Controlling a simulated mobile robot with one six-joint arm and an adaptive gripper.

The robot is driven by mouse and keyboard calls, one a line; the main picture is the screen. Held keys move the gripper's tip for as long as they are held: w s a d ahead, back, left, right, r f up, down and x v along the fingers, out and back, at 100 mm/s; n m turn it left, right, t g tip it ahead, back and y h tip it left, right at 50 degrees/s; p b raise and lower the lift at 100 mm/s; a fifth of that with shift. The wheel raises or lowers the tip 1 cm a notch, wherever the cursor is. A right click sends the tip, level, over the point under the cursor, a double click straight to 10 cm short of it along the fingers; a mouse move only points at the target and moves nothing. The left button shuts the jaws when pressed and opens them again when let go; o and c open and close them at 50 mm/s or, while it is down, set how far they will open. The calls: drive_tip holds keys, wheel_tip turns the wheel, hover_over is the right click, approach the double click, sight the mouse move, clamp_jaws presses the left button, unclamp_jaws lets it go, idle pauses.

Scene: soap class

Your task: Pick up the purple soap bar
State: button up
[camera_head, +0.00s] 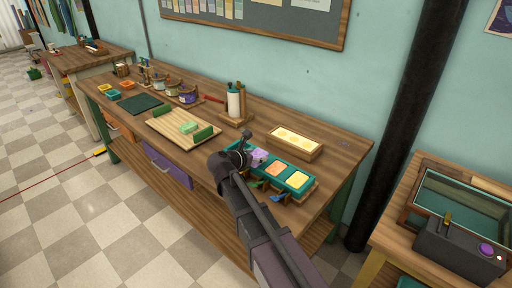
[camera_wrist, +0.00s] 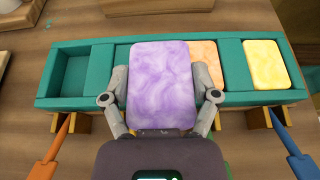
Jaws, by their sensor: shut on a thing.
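The purple soap bar (camera_wrist: 162,85) is marbled violet and white. In the wrist view it sits between the two fingers of my gripper (camera_wrist: 162,95), which are closed against its left and right sides. It appears above the green compartment mold (camera_wrist: 100,72) and partly covers an orange bar (camera_wrist: 205,58). In the head view the purple soap bar (camera_head: 259,155) shows at the end of my gripper (camera_head: 246,157), over the left part of the green mold. How far it is above the mold is hard to tell.
A yellow bar (camera_wrist: 266,62) fills the mold's right compartment; the left compartment is empty. Orange (camera_wrist: 48,150) and blue (camera_wrist: 297,155) handled tools are in front. A wooden box (camera_head: 295,142) stands behind, and a wooden board (camera_head: 170,138) with a green bar lies left.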

drive_tip(key=s, duration=0.6)
drive_tip(key=s+r, duration=0.1)
drive_tip(key=s, duration=0.2)
drive_tip(key=shift+s+d+p, duration=0.15)
drive_tip(key=shift+s+p, duration=0.1)
drive_tip(key=shift+p, duration=0.1)
